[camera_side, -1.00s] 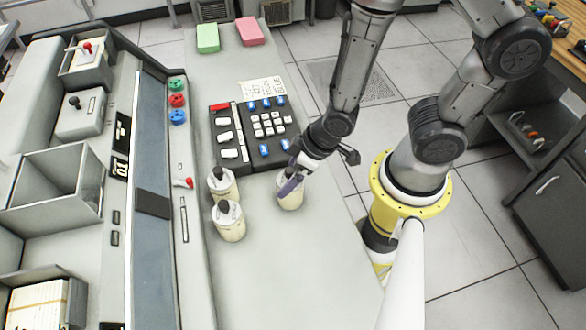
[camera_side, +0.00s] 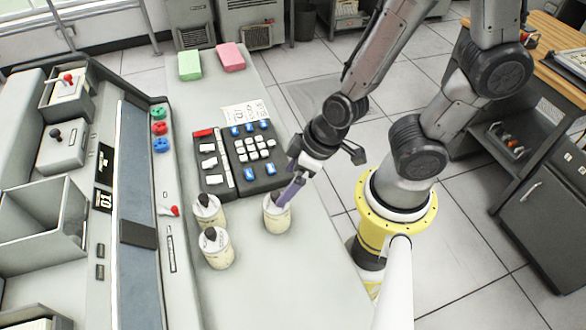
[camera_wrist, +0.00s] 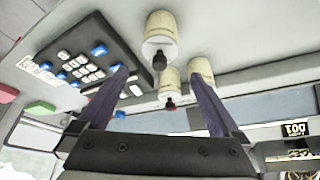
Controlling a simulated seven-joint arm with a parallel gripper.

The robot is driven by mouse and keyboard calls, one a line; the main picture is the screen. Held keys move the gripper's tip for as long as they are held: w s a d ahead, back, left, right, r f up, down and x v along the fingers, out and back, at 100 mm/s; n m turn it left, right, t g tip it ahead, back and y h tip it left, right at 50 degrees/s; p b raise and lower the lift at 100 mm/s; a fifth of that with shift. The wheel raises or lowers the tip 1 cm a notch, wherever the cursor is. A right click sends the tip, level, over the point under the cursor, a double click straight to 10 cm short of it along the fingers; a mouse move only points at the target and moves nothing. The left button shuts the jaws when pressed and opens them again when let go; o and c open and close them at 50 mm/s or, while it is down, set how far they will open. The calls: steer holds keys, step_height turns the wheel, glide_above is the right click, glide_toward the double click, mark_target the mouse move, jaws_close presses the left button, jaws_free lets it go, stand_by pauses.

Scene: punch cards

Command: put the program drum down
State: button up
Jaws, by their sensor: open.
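Three cream program drums with black knobs stand upright on the grey desk. One drum (camera_side: 276,217) stands apart, in front of the keypad and closest to my gripper (camera_side: 290,190). The other two, a rear drum (camera_side: 208,213) and a front drum (camera_side: 216,252), stand to its left. My gripper is open, its purple fingers at the upper right of the lone drum and overlapping its top edge. In the wrist view, the fingers of my gripper (camera_wrist: 158,80) are spread, with a drum (camera_wrist: 160,24) and its dark knob between and beyond them. I cannot tell whether a finger touches it.
A dark keypad (camera_side: 240,160) with white and blue keys lies behind the drums. A green block (camera_side: 190,66) and a pink block (camera_side: 231,57) lie at the desk's far end. The grey console (camera_side: 135,180) borders the left. The front desk top (camera_side: 285,285) is clear.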

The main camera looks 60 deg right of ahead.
step_height(320, 180, up, 12)
steer(key=f+t+y, duration=0.1)
steer(key=y, duration=0.1)
steer(key=s+d+r+m+h, duration=0.2)
steer(key=s+d+r+h, duration=0.1)
steer(key=d+r, duration=0.5)
steer(key=shift+s+m, duration=0.4)
steer(key=shift+s, duration=0.45)
steer(key=shift+a, duration=0.1)
